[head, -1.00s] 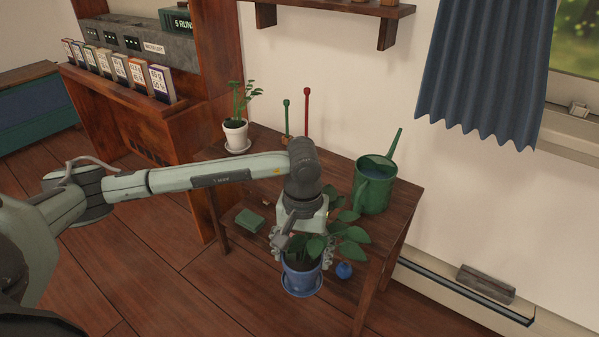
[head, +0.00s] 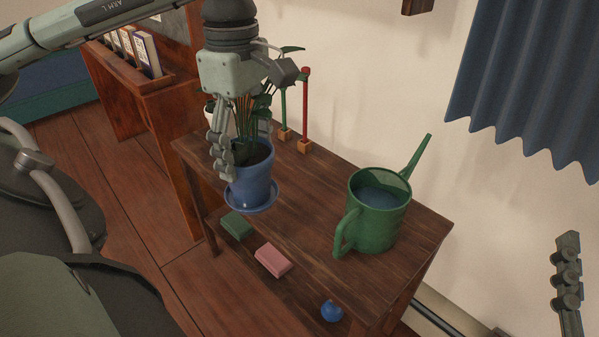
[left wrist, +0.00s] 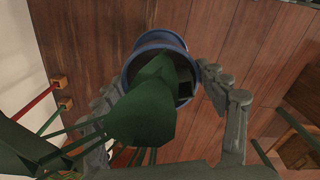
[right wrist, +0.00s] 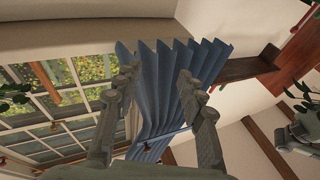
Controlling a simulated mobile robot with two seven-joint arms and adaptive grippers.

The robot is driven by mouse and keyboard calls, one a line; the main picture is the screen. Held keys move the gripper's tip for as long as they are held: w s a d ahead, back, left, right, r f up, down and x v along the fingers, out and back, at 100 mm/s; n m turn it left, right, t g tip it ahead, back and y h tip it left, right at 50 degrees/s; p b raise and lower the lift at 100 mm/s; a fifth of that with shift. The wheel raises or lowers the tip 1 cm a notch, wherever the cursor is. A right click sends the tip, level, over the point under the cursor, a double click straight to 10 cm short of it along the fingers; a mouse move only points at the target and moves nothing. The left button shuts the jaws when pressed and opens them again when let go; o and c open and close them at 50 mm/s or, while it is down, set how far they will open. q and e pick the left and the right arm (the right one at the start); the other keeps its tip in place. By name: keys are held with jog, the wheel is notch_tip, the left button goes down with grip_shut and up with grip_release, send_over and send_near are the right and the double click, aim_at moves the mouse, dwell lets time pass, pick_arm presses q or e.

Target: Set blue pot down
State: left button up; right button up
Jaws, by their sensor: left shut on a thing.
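The blue pot (head: 250,188) with a leafy plant and a blue saucer (head: 252,209) is upright in the head view, in front of the wooden table's (head: 310,205) left part. My left gripper (head: 240,145) is shut on the pot, with fingers at its sides near the rim; one finger is largely hidden by the plant. The pot (left wrist: 140,48) also shows between both fingers in the left wrist view, leaves covering much of it. Whether the saucer touches the tabletop is unclear. My right gripper (right wrist: 158,78) is open and empty, facing the curtain and window.
A green watering can (head: 378,212) stands on the table's right part. A red stake (head: 305,105) and a green stake (head: 283,110) stand at the back. A green block (head: 236,226), pink block (head: 272,260) and blue ball (head: 331,311) are on the lower shelf. The tabletop's middle is clear.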

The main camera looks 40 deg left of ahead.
pick_arm(q)
jog(key=shift+w, duration=0.35)
jog(key=w+a+f, duration=0.3)
jog(key=w+f, duration=0.7)
jog(key=shift+a+f, duration=0.3)
pick_arm(e)
jog(key=shift+s+r+t, duration=0.3)
jog(key=shift+r+t, duration=0.1)
jog(key=shift+r, duration=0.45)
pick_arm(q)
jog(key=shift+w+f, duration=0.1)
jog(key=shift+f, duration=0.05)
jog(key=o, duration=1.9)
jog(key=shift+c, duration=0.2)
pick_arm(e)
jog(key=shift+r, duration=0.15)
